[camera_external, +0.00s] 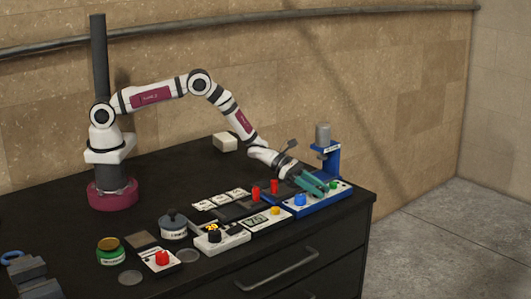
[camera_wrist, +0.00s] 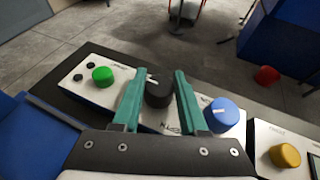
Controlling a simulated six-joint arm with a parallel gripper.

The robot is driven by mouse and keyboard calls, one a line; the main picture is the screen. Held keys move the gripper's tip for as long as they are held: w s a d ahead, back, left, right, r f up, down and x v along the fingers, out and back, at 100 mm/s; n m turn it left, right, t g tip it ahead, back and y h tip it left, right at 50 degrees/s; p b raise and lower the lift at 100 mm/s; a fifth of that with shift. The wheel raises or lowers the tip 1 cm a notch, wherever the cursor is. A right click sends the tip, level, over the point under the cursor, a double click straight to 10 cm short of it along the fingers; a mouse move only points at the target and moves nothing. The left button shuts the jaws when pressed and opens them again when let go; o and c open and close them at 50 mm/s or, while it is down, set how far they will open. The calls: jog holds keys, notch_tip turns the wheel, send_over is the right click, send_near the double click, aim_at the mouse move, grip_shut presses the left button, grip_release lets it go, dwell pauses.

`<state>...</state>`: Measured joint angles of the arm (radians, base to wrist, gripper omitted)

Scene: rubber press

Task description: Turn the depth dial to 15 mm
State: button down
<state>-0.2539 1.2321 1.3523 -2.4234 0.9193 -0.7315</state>
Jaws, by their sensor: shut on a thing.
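The press control panel (camera_wrist: 85,93) carries a black dial (camera_wrist: 158,94) with a white pointer line, between a green knob (camera_wrist: 103,75) and a blue knob (camera_wrist: 222,114). My gripper (camera_wrist: 164,80) has its two teal fingers shut on the black dial, one on each side. The panel lettering is partly covered by the fingers and too small to read, so I cannot tell the dial's setting. In the external view my gripper (camera_external: 312,184) is over the blue press (camera_external: 333,160), between its blue knob (camera_external: 300,199) and green knob (camera_external: 333,184); the black dial is hidden there.
A yellow knob (camera_wrist: 285,155) is on the neighbouring panel, right of the blue knob in the wrist view. Several other devices, including one with a red knob (camera_external: 162,258), stand along the front of the dark bench. The bench's back middle is mostly clear.

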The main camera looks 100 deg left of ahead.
jog(key=m+g+h, duration=0.1)
jog(key=m+h, duration=0.1)
jog(key=shift+m+g+h, duration=0.3)
jog(key=shift+m, duration=0.1)
jog(key=shift+m+g+h, duration=1.2)
jog(key=shift+m, duration=0.2)
jog(key=shift+m+h, duration=0.3)
jog(key=shift+c, duration=2.2)
grip_release()
jog(key=v, duration=1.5)
jog(key=shift+s+a+r, duration=0.1)
jog(key=shift+a+r, duration=0.2)
jog(key=shift+r, duration=0.1)
